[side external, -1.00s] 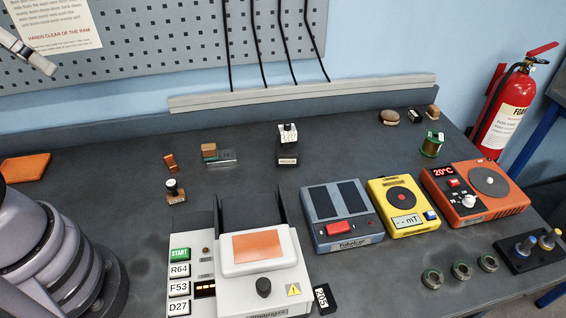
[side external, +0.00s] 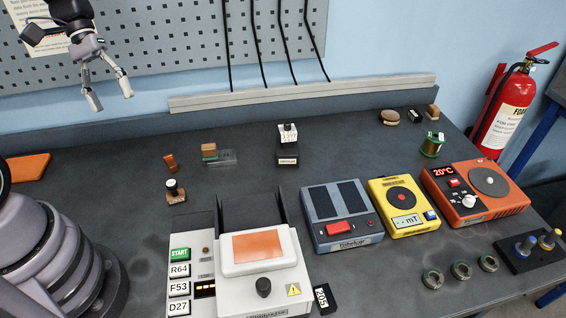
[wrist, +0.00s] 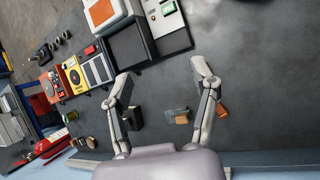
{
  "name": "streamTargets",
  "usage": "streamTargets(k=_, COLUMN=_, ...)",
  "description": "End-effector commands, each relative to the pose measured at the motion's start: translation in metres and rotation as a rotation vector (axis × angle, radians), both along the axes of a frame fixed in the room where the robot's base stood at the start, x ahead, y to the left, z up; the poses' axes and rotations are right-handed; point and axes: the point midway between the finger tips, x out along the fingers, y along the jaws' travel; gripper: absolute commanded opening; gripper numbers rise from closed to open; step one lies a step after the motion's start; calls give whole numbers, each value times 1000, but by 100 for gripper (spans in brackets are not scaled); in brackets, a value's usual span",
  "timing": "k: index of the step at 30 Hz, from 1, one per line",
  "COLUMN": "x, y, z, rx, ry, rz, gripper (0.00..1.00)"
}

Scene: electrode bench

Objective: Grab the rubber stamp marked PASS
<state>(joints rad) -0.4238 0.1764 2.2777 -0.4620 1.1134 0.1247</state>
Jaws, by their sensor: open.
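My gripper (side external: 110,94) is open and empty, high above the back left of the bench in front of the pegboard. In the wrist view the open fingers (wrist: 161,77) point down over the bench, well apart from everything.
An orange-brown bracket (side external: 170,162) and a wood-and-green block (side external: 209,151) are near the stamp. A labelled dark block (side external: 288,158) stands farther right. The white press (side external: 262,290), blue-grey box (side external: 341,215), yellow meter (side external: 401,205) and orange hotplate (side external: 476,193) fill the front and right.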

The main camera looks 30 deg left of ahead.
Motion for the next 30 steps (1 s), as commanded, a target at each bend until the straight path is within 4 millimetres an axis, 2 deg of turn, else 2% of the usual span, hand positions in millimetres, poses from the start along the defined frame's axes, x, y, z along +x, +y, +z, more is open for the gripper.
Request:
streamTargets(k=1, x=7, y=8, z=-18, rx=-76, ry=69, rz=69, gripper=60)
streamTargets(k=5, x=22, y=23, z=-59, rx=-270, ry=202, rz=239, gripper=60)
streamTargets(k=9, x=31, y=41, z=-108, rx=-485, ry=318, rz=440, gripper=60)
streamTargets(k=15, x=31, y=61, z=-185, rx=-792, ry=438, rz=746, gripper=60)
streamTargets(k=19, x=24, y=67, z=-230, rx=-957, ry=481, rz=922, gripper=60)
streamTargets(k=24, x=16, y=67, z=-265, rx=-1084, ry=507, rz=1067, gripper=60)
streamTargets(k=30, x=20, y=58, z=-274, rx=-1118, ry=512, rz=1103, gripper=60)
